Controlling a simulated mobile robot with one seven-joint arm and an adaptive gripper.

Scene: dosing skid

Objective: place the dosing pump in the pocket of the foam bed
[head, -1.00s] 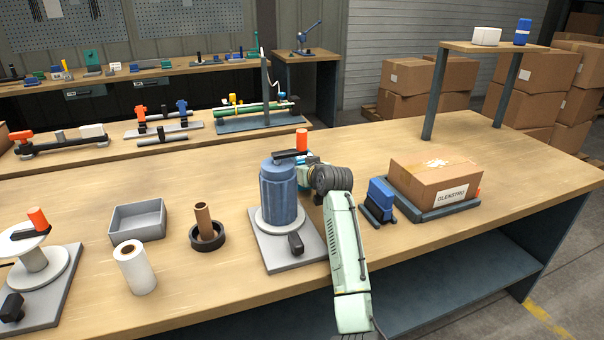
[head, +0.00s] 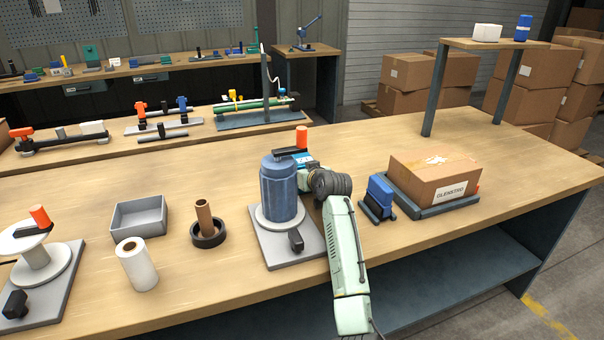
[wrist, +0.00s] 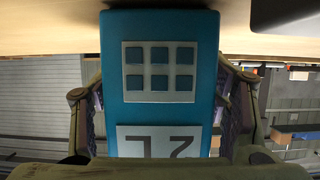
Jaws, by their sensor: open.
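The dosing pump (wrist: 160,105), a teal-blue block with a pale panel of blue squares and a pale label, fills the middle of the wrist view. My gripper (wrist: 162,112) is open, with one finger on each side of the pump. I cannot tell whether either finger touches it. In the head view my gripper (head: 302,172) is mostly hidden behind the blue ribbed canister and my wrist. Only a small blue patch of the pump (head: 304,154) shows there. I cannot make out the foam bed or its pocket in either view.
The blue canister (head: 279,190) on its grey stand (head: 262,250) is close left of my arm. Right of my arm are a small blue unit (head: 380,195) and a carton (head: 435,178) on a dark tray. A grey bin (head: 139,217) stands left.

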